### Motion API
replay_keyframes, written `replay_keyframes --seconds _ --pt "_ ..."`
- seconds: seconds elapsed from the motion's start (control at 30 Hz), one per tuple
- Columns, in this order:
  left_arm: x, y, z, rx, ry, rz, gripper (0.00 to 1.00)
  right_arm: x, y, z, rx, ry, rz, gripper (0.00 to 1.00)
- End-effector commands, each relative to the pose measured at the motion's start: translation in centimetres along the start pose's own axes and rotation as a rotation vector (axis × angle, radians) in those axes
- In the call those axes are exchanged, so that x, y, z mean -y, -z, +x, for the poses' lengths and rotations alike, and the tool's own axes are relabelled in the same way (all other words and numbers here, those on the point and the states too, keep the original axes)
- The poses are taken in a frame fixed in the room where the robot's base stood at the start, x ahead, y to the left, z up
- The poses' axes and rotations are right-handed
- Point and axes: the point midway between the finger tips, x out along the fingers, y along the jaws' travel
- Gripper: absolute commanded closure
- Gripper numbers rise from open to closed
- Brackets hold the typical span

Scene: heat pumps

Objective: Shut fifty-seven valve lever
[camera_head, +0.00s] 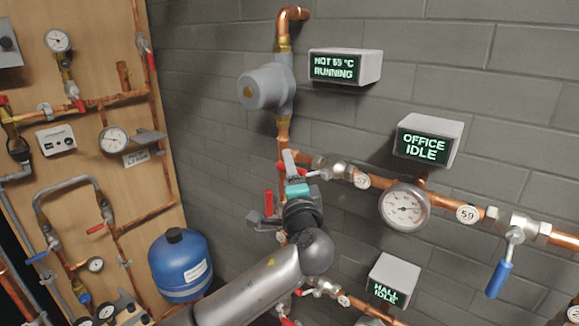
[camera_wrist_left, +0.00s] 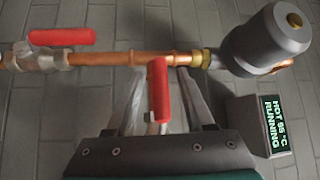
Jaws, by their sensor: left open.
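My left gripper (camera_head: 277,192) is open at the vertical copper pipe below the grey pump. In the left wrist view its two fingers (camera_wrist_left: 161,88) stand on either side of a red lever (camera_wrist_left: 160,88), with gaps visible; contact cannot be told. A second red lever (camera_wrist_left: 62,37) lies along the pipe beside a valve body, outside the fingers. In the head view the gripper partly hides red levers (camera_head: 268,203). No tag reading 57 is legible; a round tag (camera_head: 362,181) near the upper valve is too small to read. My right gripper is not in view.
The pump (camera_head: 265,87) is above the gripper. To the right are a gauge (camera_head: 404,208), a tag reading 59 (camera_head: 468,214) and a blue lever (camera_head: 498,278) hanging down. Displays (camera_head: 428,140) stick out from the wall. A blue tank (camera_head: 180,265) stands at lower left.

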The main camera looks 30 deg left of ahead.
Motion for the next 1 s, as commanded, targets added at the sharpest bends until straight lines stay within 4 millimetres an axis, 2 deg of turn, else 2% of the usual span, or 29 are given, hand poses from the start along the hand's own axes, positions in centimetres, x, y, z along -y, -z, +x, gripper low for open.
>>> replay_keyframes --seconds 0.27,0.73,1.0 --pt "0.00 0.01 0.13 0.000 0.000 0.000 0.47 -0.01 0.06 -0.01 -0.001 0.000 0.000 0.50" --pt "-0.02 0.02 0.08 0.000 -0.001 0.000 1.00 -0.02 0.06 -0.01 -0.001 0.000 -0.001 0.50" --pt "-0.05 0.02 0.07 -0.001 -0.001 0.000 1.00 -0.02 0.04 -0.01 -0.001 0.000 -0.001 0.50"
